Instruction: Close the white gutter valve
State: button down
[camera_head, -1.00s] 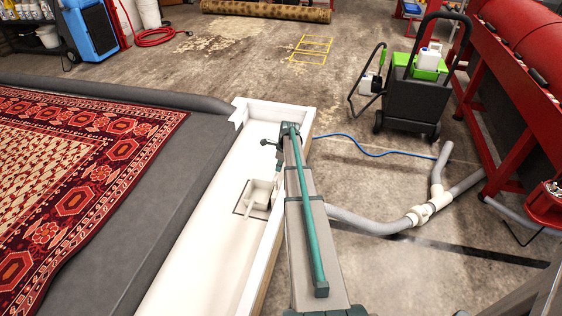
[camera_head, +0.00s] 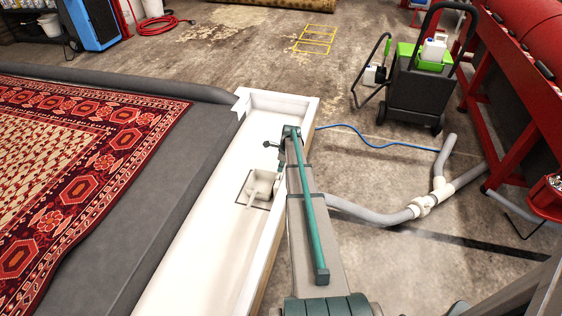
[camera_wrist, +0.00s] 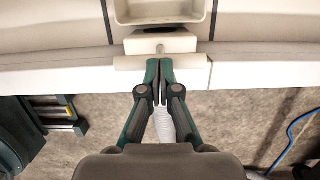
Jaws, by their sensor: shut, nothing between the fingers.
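The white gutter (camera_head: 205,235) runs along the rug platform. A pale square valve box (camera_head: 262,186) is set in its floor, with a short white handle-like piece slanting down-left. In the wrist view a pale box (camera_wrist: 160,20) is at the top, with a white block and short stem (camera_wrist: 160,47) below it. A white crosspiece (camera_wrist: 140,63) lies at the gutter rim. My gripper (camera_wrist: 160,64) is shut and empty, its fingertips at this crosspiece; I cannot tell whether they touch. In the head view my arm hides most of the gripper (camera_head: 281,166).
The gutter's right wall (camera_head: 270,235) stands close beside my arm. A grey drain pipe (camera_head: 375,216) leaves to the right. A blue hose (camera_head: 370,141), a black cart (camera_head: 416,95) and a red machine (camera_head: 520,80) are farther right. The patterned rug (camera_head: 60,170) lies left.

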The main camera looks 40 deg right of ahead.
jog(key=shift+f, duration=0.45)
